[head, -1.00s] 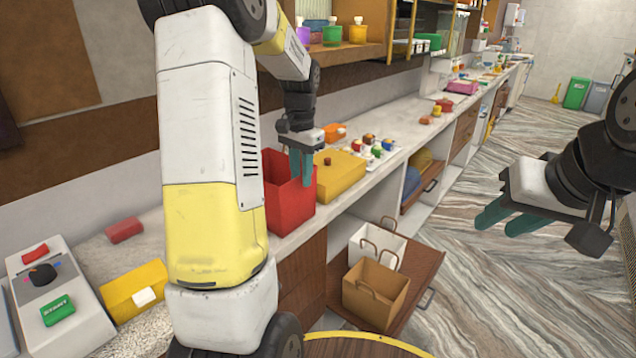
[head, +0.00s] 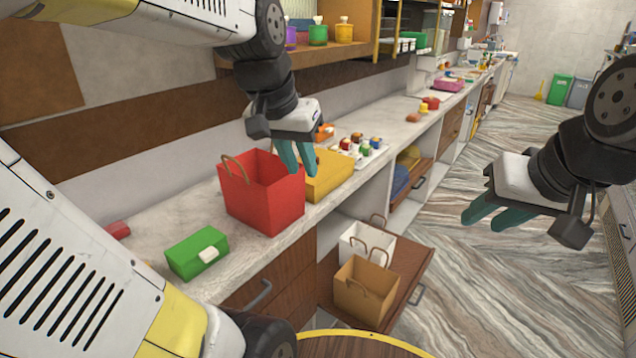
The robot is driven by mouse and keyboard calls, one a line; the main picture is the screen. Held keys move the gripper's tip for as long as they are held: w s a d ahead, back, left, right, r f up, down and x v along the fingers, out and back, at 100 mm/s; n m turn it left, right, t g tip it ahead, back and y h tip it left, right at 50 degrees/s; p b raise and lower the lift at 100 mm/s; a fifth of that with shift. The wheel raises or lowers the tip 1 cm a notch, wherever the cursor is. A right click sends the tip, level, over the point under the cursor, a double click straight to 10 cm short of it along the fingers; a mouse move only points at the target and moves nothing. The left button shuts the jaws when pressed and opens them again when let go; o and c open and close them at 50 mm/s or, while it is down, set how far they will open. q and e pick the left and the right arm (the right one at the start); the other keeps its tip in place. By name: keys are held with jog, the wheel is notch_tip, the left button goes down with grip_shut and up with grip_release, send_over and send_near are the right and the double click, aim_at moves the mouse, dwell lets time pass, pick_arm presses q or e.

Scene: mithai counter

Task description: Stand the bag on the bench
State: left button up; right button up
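A red bag (head: 265,196) with a tan handle stands upright and open-topped on the bench (head: 205,215), near its front edge. My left gripper (head: 297,165) hangs just above and beside the bag's right side, its teal fingers pointing down. The fingers overlap in the view with the bag's right rim and a yellow box behind; a small gap shows between them and nothing is seen held. A white bag (head: 366,243) and a brown bag (head: 363,290) stand in an open drawer below the bench. My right gripper (head: 490,214) is apart from everything over the floor, with its fingers separated and empty.
The yellow box (head: 328,176) sits on the bench right of the red bag. A green box (head: 197,252) lies to its left. A tray of small colored items (head: 366,147) is farther back. The open drawer (head: 402,262) juts out over the floor. The shelf (head: 345,50) overhangs the bench.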

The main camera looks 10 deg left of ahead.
pick_arm(q)
jog(key=s+d+f+n+t, duration=0.1)
jog(key=s+d+f, duration=0.1)
jog(key=s, duration=0.4)
jog(key=shift+s+d+t+h, duration=0.2)
jog(key=shift+t+h, duration=0.1)
jog(key=shift+h, duration=0.1)
dwell(0.7)
